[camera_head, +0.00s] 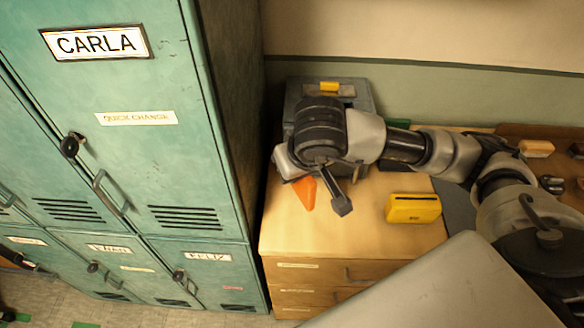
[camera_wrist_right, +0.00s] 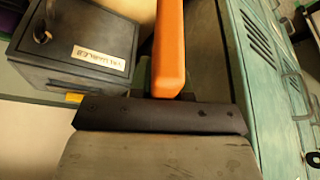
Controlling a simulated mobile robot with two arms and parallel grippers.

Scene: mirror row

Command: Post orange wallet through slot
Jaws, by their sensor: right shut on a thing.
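The orange wallet (camera_head: 306,194) shows below my right gripper (camera_head: 322,188) in the head view, above the wooden cabinet top. In the right wrist view the orange wallet (camera_wrist_right: 170,50) stands out from the dark gripper edge, and the gripper is shut on it. A grey metal box (camera_head: 362,95) stands at the back of the cabinet, behind the gripper. In the wrist view this box (camera_wrist_right: 85,45) has a label reading VALUABLES and a lock; the wallet is beside it. My arm partly hides the box, and its slot is not clearly seen. My left gripper is not in view.
A yellow wallet-like object (camera_head: 413,208) lies on the wooden cabinet (camera_head: 290,230), right of the gripper. Green lockers (camera_head: 150,70) stand close on the left. A bench with small items, including a tan block (camera_head: 536,148), is at the far right. The cabinet's front is clear.

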